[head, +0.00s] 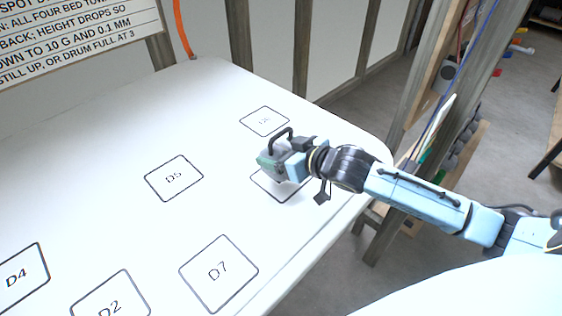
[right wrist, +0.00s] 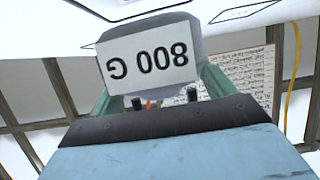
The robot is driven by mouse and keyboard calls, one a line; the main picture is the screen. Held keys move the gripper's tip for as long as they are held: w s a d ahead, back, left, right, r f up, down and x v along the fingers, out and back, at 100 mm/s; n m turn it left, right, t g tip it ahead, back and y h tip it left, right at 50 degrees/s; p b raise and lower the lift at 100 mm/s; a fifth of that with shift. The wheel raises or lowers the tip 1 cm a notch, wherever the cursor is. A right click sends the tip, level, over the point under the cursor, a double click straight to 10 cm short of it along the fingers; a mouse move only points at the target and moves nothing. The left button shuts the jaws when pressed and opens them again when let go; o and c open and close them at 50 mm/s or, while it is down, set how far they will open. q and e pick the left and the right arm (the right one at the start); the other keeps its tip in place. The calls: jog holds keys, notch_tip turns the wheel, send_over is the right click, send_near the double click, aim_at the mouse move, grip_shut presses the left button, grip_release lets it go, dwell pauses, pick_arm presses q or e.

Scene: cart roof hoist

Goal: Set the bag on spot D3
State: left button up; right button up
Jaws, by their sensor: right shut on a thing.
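The bag (head: 289,158) is a small grey block with a black handle. In the right wrist view the bag (right wrist: 184,27) carries a white label reading 800 G upside down. My right gripper (head: 271,162) is shut on it, its green fingers on either side. The bag is over a marked square (head: 277,196) near the table's right edge, and it hides that square's label. I cannot tell whether it touches the table. No readable D3 label shows. My left gripper is not in view.
The white table (head: 110,170) has squares D5 (head: 174,178), D7 (head: 218,273), D2 (head: 111,305) and D4 (head: 17,278), all empty. Another empty square (head: 264,121) behind the bag has a hard-to-read label. A printed sign (head: 75,32) stands at the back left.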

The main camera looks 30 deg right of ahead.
notch_tip(320, 180, down, 3)
jog(key=shift+f, duration=0.15)
jog(key=o, duration=1.5)
jog(key=shift+f, duration=0.15)
jog(key=v, duration=1.2)
